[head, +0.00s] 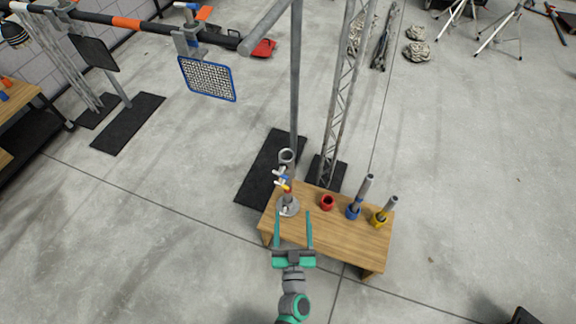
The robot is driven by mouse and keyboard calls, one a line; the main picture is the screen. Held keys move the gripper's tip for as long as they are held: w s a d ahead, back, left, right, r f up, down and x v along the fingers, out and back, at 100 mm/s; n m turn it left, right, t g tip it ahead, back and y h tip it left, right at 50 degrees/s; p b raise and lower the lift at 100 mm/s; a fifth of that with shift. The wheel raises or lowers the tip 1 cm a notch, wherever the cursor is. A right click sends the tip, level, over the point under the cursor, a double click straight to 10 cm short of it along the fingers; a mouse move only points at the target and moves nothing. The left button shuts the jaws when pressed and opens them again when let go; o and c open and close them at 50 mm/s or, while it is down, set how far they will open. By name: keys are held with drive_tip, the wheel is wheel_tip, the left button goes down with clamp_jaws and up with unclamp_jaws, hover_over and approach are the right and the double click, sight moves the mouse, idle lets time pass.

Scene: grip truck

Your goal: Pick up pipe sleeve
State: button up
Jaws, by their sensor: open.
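My gripper (293,214) is at the near left side of a small wooden table (345,241). Its two teal fingers are wide apart, with nothing visibly held between them. Beyond the fingers stands a grey round base (289,207) with coloured clamps above it and a grey ring (286,157) at the top. To the right on the table are a red hollow cylinder (327,203), a blue holder (353,212) with a grey tube (366,187) upright in it, and a yellow holder (378,219) with a shorter grey tube (390,206). I cannot tell which piece is the pipe sleeve.
A lattice truss (343,95) and a vertical grey pole (295,90) stand behind the table on black mats. A blue-rimmed mesh panel (207,79) hangs from a bar at upper left. Tripods (497,27) stand at upper right. The floor on the right is mostly clear.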

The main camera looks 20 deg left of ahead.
sight(290, 171)
drive_tip(key=w+a+f+n+y, duration=0.1)
drive_tip(key=w+a, duration=0.1)
drive_tip(key=w, duration=0.4)
drive_tip(key=w+a+f+g+y, duration=0.1)
drive_tip(key=w+a, duration=0.1)
drive_tip(key=w, duration=0.3)
drive_tip(key=w+a+f+n+g+y, duration=0.1)
drive_tip(key=w+a, duration=0.1)
drive_tip(key=w, duration=0.4)
drive_tip(key=shift+w+a+f+n, duration=0.1)
drive_tip(key=shift+w+a+n, duration=0.05)
drive_tip(key=shift+w+n, duration=0.15)
drive_tip(key=shift+w, duration=0.3)
drive_tip(key=w+a, duration=0.3)
drive_tip(key=shift+f, duration=0.3)
drive_tip(key=shift+w+a, duration=0.15)
drive_tip(key=shift+w, duration=0.3)
drive_tip(key=shift+c, duration=1.3)
drive_tip(key=shift+w, duration=0.1)
drive_tip(key=c, duration=1.4)
drive_tip(key=shift+o, duration=0.2)
drive_tip(key=shift+d, duration=0.2)
drive_tip(key=shift+r, duration=0.2)
